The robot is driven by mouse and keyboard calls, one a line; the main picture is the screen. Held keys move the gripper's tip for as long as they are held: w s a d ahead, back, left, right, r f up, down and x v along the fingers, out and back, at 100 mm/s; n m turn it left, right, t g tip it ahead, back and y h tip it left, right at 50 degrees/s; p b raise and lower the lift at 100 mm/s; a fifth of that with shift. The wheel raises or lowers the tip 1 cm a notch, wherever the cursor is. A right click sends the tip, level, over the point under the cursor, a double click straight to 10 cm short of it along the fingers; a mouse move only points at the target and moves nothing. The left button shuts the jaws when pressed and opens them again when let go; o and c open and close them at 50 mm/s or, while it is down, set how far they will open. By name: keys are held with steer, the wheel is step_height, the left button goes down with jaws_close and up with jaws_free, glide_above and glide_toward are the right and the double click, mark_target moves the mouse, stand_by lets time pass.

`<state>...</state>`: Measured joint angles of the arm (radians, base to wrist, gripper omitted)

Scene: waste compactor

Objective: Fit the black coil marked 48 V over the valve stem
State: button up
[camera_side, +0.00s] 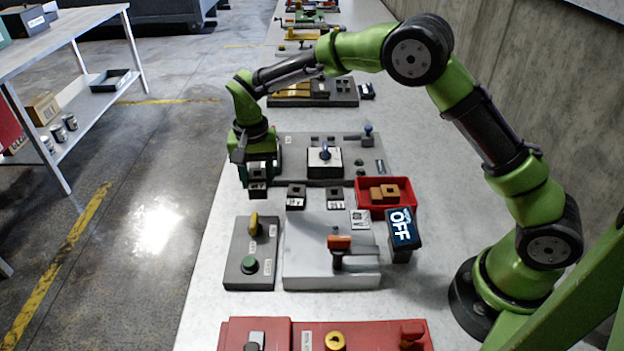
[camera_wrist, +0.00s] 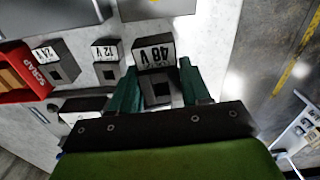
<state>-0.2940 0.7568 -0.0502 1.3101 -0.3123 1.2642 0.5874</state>
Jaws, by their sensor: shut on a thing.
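My gripper (camera_side: 258,178) is shut on the black coil marked 48 V (camera_wrist: 156,56), with one green finger on each side of it. The coil also shows under the gripper in the side view (camera_side: 257,188). Its white label and square hole face the wrist camera. It looks larger than the other coils there and seems raised, though the gap below it is hard to judge. A blue-grey stem (camera_side: 325,150) stands upright on a white-topped block (camera_side: 324,163), right of my gripper and apart from the coil.
Two other black coils, marked 12 V (camera_wrist: 106,70) and 24 V (camera_wrist: 62,66), stand on the bench. A red scrap bin (camera_side: 385,207) holds orange-brown blocks. A display reading OFF (camera_side: 403,228) and a control box (camera_side: 250,253) stand nearer the side camera.

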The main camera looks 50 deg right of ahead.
mark_target(255, 179)
steer(key=r, duration=0.4)
steer(key=a+r, duration=0.1)
steer(key=r, duration=0.1)
steer(key=shift+s+r, duration=0.35)
steer(key=s+d+r+m, duration=0.1)
steer(key=s+m, duration=0.8)
steer(key=s+d+r+m, duration=0.1)
steer(key=s+m, duration=0.9)
steer(key=shift+s+d, duration=0.15)
steer(key=shift+d, duration=0.2)
steer(key=shift+r, duration=0.1)
steer(key=shift+f, duration=2.95)
steer(key=shift+f, duration=2.3)
steer(key=o, duration=1.2)
